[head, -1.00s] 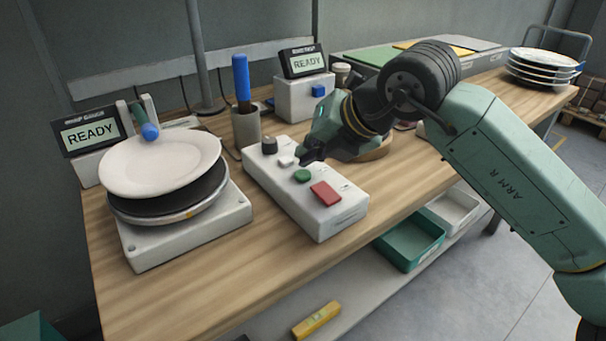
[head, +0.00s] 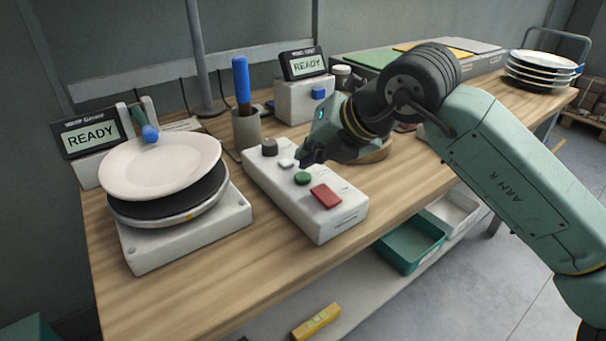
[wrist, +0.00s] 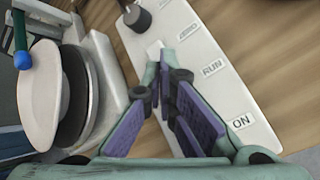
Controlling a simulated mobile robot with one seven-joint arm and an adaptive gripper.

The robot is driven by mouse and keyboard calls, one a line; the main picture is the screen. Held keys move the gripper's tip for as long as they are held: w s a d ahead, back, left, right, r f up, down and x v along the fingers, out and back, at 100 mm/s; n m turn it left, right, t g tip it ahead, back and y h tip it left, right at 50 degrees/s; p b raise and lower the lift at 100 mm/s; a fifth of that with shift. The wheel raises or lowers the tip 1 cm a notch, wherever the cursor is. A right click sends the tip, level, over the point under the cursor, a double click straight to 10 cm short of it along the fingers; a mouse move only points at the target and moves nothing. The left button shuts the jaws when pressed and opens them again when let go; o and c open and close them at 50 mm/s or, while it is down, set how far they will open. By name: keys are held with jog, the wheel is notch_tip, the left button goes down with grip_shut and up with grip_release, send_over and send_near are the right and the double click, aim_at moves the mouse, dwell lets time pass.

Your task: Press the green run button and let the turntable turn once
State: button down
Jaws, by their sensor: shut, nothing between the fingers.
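The round green run button (head: 302,178) sits on the pale control box (head: 280,190), between a small white button (head: 286,163) and a large red button (head: 325,195). My gripper (head: 306,157) is shut and empty, just above and behind the green button, with no clear contact visible. In the wrist view its fingers (wrist: 163,82) hang over the control box and hide the green button; the RUN label (wrist: 213,68) shows beside them. The turntable (head: 180,212) at left carries a white plate (head: 160,165) over a dark disc. The display (head: 90,134) behind it reads READY.
A black knob (head: 269,146) stands at the box's far end. A cup with a blue-handled tool (head: 242,80) and a second READY display (head: 304,63) stand behind. Stacked plates (head: 543,66) are at far right. The table front is clear.

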jog(key=shift+f, duration=0.15)
jog(key=shift+f+b, duration=0.35)
jog(key=shift+b, duration=0.35)
